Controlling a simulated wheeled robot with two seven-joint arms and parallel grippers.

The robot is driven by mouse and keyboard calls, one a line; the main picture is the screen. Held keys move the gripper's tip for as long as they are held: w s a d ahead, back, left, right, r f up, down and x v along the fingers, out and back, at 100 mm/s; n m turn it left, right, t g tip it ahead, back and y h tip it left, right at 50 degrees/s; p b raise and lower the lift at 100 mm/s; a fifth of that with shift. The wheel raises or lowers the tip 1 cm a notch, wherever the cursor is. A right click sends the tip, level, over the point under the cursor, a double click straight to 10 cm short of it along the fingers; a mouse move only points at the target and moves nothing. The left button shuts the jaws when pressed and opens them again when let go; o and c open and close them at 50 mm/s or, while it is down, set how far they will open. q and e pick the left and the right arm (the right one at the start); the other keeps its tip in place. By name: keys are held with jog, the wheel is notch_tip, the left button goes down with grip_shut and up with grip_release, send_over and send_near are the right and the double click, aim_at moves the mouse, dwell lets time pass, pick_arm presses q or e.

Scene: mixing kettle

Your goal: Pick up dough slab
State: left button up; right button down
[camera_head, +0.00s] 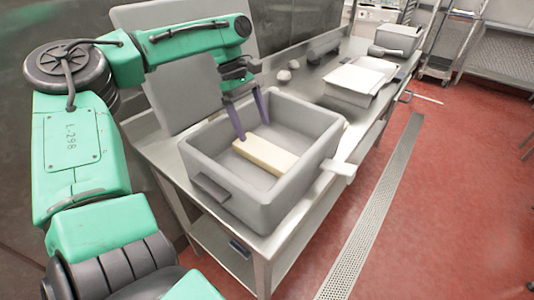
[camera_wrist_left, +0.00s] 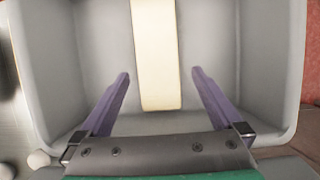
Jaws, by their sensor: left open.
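The dough slab (camera_head: 265,155) is a pale cream bar lying flat in a grey bin (camera_head: 207,165) on the steel table. In the left wrist view the slab (camera_wrist_left: 155,50) runs lengthwise from the top edge to mid-picture. My left gripper (camera_head: 252,119) reaches down into the bin, at the slab's far-left end. Its two purple fingers are spread apart, one toward each side of the slab, with gaps visible in the left wrist view (camera_wrist_left: 160,75). Nothing is held. My right gripper is in neither view.
The bin's walls (camera_wrist_left: 52,60) stand around the slab and fingers. A grey panel (camera_head: 185,90) leans behind the bin. Small round pale pieces (camera_head: 284,76) lie on the steel table (camera_head: 310,88) beyond it.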

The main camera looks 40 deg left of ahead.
aim_at(266, 151)
pick_arm(q)
jog(key=x, duration=0.3)
jog(key=p+x, duration=0.1)
jog(key=x, duration=0.3)
jog(key=shift+w+d, duration=0.2)
jog(key=shift+d, duration=0.1)
jog(key=shift+d+f, duration=0.15)
jog(key=shift+f, duration=0.15)
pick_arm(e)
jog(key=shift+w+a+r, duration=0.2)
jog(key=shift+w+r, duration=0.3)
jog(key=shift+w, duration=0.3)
pick_arm(q)
jog(key=shift+w, duration=0.1)
grip_shut()
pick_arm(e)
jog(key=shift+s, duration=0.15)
